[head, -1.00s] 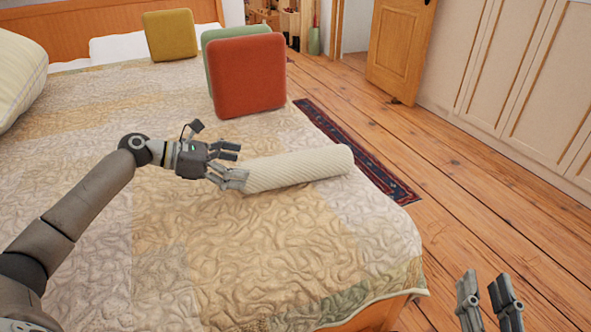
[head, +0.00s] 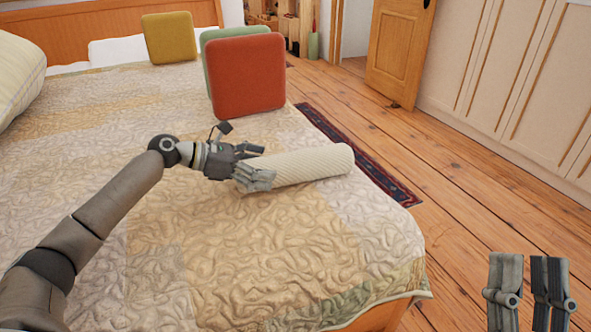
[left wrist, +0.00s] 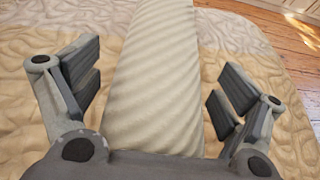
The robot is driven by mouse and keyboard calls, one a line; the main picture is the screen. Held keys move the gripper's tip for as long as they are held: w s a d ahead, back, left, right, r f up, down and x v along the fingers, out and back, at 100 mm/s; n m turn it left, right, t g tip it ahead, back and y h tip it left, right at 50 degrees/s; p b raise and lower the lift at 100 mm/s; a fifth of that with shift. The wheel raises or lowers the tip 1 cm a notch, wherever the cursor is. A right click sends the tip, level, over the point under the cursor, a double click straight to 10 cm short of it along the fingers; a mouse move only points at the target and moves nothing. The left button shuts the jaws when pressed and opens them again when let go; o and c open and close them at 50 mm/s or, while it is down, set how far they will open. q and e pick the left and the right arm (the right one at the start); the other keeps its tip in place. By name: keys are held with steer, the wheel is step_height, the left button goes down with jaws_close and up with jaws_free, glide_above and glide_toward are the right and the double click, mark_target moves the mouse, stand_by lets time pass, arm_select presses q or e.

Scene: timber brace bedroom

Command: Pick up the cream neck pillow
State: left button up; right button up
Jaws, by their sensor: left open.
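The cream neck pillow (head: 312,166) is a ribbed, roll-shaped cushion lying on the quilted bed near its right edge. My left gripper (head: 258,163) is at the pillow's left end, which it partly hides in the head view. In the left wrist view the pillow (left wrist: 155,75) runs lengthwise between the spread fingers of my left gripper (left wrist: 158,88). Gaps show between the pillow and the fingers on both sides. My right gripper (head: 527,285) is at the lower right, over the floor, empty, with a gap between its fingers.
The bed's quilt (head: 200,265) is clear in front of the pillow. A red cushion (head: 247,76), a green cushion (head: 238,33) and a mustard cushion (head: 169,37) stand farther back. A dark patterned rug (head: 385,183) lies on the wooden floor beside the bed.

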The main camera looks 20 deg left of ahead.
arm_select(q)
steer(key=shift+c, duration=0.3)
steer(key=shift+s, duration=0.1)
steer(key=c, duration=1.3)
steer(key=shift+o, duration=0.2)
